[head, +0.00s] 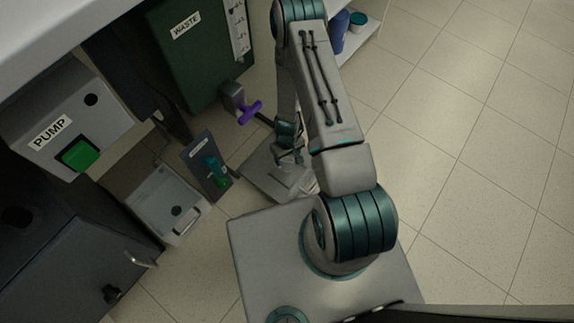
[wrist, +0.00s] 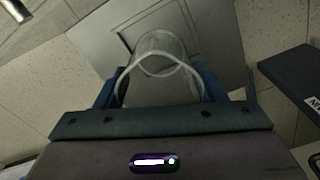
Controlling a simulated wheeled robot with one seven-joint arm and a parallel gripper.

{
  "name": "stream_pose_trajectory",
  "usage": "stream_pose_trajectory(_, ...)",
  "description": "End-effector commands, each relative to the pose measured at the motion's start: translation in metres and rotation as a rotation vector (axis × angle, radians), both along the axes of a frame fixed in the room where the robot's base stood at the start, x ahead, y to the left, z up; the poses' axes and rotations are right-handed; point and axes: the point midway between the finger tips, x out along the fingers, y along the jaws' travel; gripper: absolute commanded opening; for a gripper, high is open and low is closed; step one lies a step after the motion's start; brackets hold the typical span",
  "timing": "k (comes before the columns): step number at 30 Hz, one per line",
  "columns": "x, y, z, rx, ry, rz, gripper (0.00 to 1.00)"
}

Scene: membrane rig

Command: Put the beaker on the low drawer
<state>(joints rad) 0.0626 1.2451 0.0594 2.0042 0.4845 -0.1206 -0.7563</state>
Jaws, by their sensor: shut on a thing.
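A clear glass beaker (wrist: 160,62) is between the two blue fingers of my gripper (wrist: 160,90) in the wrist view, and the gripper is shut on it. In the head view my gripper (head: 289,156) is low over a flat grey plate (head: 257,178), with the glass (head: 305,182) faintly visible beside it. The plate also shows behind the beaker in the wrist view (wrist: 215,22), with a square outline on it. I cannot tell whether the beaker touches the plate. A pale grey box with a handle (head: 163,200), perhaps the low drawer, is left of the plate.
A dark labelled panel (head: 206,166) with a teal part stands between box and plate. A purple-handled valve (head: 249,112) sticks out below the green waste tank (head: 195,50). The pump box (head: 70,118) is at left. Open tiled floor (head: 470,150) lies at right.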

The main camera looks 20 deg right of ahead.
Motion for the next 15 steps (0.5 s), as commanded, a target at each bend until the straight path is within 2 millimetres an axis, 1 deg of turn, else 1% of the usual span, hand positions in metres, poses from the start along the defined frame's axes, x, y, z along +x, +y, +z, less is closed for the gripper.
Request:
stream_pose_trajectory(1,-0.001,0.000,-0.013,0.000,0.001,0.000,0.40)
stream_pose_trajectory(5,0.000,0.000,-0.023,-0.001,-0.001,0.001,0.40)
stream_pose_trajectory(11,0.000,0.001,-0.051,0.000,0.001,0.002,0.40)
stream_pose_trajectory(13,0.000,0.001,-0.054,0.000,0.001,0.004,0.40)
stream_pose_trajectory(15,0.000,0.001,-0.053,0.000,0.000,0.005,0.40)
